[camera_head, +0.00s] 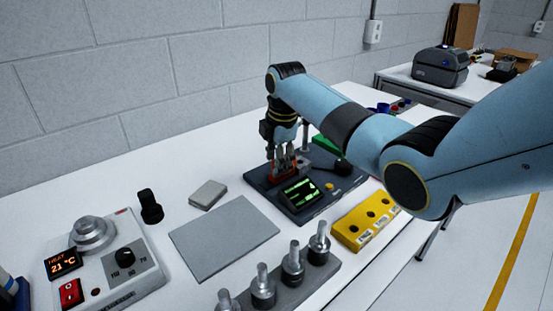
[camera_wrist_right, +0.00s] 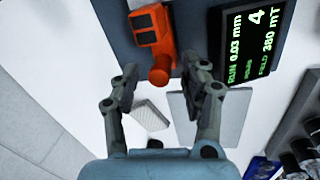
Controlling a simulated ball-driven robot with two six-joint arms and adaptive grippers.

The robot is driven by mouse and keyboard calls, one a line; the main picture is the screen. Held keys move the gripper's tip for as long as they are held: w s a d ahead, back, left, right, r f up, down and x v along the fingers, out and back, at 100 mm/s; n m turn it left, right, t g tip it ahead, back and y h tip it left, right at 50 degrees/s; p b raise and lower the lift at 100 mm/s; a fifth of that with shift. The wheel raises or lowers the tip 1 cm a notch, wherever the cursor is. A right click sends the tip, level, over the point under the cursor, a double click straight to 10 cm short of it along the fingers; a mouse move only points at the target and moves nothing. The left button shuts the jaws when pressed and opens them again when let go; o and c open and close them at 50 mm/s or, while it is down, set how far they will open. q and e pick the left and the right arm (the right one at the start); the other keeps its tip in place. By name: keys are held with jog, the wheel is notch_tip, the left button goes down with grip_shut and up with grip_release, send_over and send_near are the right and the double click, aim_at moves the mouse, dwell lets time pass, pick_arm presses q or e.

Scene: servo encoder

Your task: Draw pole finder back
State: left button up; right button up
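The orange-red piece that looks like the pole finder (camera_wrist_right: 152,35) has a dark window and a round knob end (camera_wrist_right: 160,74). It sits on the dark instrument base (camera_head: 310,205), and shows as red parts (camera_head: 282,172) partly behind my fingers in the head view. My right gripper (camera_head: 284,160) points down over it. In the right wrist view its fingers (camera_wrist_right: 162,80) are spread apart on either side of the knob end, with gaps visible. The instrument's screen (camera_wrist_right: 250,38) reads RUN 0.03 mm, 4, FIELD 380 mT. My left gripper is not in view.
A grey plate (camera_head: 224,238) and small grey block (camera_head: 208,194) lie left of the instrument. A yellow block with holes (camera_head: 366,220) is at its right. A rack of metal parts (camera_head: 290,282) stands in front, and a heater unit (camera_head: 106,264) at far left.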

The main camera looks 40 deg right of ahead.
grip_shut()
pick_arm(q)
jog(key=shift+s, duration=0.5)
pick_arm(e)
jog(key=a+p, duration=0.2)
jog(key=a, duration=0.1)
jog(key=shift+s+r, duration=0.2)
jog(key=shift+a+f, duration=0.1)
jog(key=shift+a, duration=0.25)
jog(key=shift+d+f, duration=0.1)
jog(key=shift+f, duration=0.05)
jog(key=shift+o, duration=0.2)
grip_release()
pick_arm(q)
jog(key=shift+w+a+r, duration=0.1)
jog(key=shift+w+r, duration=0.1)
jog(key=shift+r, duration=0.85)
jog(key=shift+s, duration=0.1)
